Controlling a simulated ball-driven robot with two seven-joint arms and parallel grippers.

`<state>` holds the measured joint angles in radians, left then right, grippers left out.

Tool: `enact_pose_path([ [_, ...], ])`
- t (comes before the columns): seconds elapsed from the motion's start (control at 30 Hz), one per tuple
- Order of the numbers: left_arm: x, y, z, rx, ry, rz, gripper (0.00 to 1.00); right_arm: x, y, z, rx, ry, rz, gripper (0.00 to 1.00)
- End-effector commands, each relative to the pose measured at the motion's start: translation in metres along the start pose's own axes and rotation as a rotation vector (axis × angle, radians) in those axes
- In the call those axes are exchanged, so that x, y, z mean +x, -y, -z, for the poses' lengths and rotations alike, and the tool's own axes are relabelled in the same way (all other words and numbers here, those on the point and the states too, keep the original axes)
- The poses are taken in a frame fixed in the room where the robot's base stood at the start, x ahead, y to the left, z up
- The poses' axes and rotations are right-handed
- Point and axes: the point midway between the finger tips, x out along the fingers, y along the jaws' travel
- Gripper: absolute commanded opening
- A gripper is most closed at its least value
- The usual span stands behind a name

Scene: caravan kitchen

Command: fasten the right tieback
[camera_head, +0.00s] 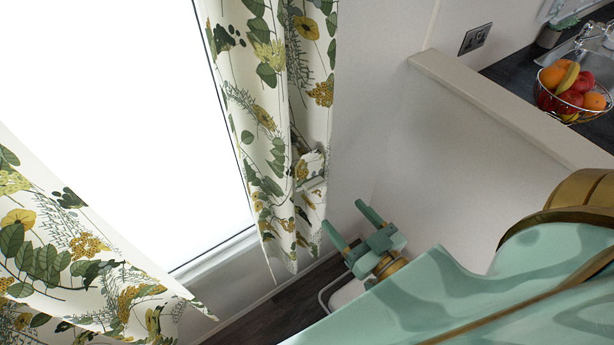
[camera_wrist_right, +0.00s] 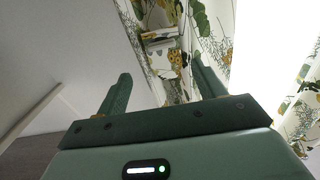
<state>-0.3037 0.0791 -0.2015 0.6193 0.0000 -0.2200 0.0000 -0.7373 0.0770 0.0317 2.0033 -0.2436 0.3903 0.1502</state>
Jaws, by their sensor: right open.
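The right curtain (camera_head: 262,110), white with green leaves and yellow flowers, hangs beside the bright window. At its wall-side edge is a small patterned band with pale edges, which looks like the right tieback (camera_head: 310,164); the same pattern makes its ends hard to tell. It also shows in the right wrist view (camera_wrist_right: 160,38), beyond my fingers. My right gripper (camera_head: 349,217) is open and empty, below and to the right of the tieback in the head view, apart from it. In the right wrist view the fingers (camera_wrist_right: 161,70) stand wide apart. My left gripper is not in view.
The left curtain (camera_head: 75,262) slants across the lower left. A low white partition (camera_head: 480,105) stands right of my gripper, with a wire fruit basket (camera_head: 572,92) on the dark counter behind it. A wall socket (camera_head: 474,39) is above. Dark floor (camera_head: 290,305) lies below.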

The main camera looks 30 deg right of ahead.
Motion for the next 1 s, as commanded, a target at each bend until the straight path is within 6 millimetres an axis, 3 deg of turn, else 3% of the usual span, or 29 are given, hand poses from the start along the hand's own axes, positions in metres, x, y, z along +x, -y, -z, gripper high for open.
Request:
enact_pose_path([
  [0.1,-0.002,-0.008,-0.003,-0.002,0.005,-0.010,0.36,0.033,0.000,0.002,0.001,-0.006,0.001,0.69],
  [0.3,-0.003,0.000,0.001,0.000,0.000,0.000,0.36,0.083,0.000,0.001,0.001,-0.004,0.001,0.69],
  [0.5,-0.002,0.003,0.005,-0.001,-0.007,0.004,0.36,0.116,0.001,-0.001,0.001,0.001,0.001,0.69],
  [0.7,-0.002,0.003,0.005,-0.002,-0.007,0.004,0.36,0.129,0.001,-0.001,0.001,0.002,0.001,0.69],
  [0.93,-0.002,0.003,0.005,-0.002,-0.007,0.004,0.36,0.129,0.001,-0.001,0.001,0.002,0.001,0.69],
  [1.0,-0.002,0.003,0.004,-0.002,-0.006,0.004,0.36,0.129,0.001,-0.001,0.001,0.002,0.001,0.52],
])
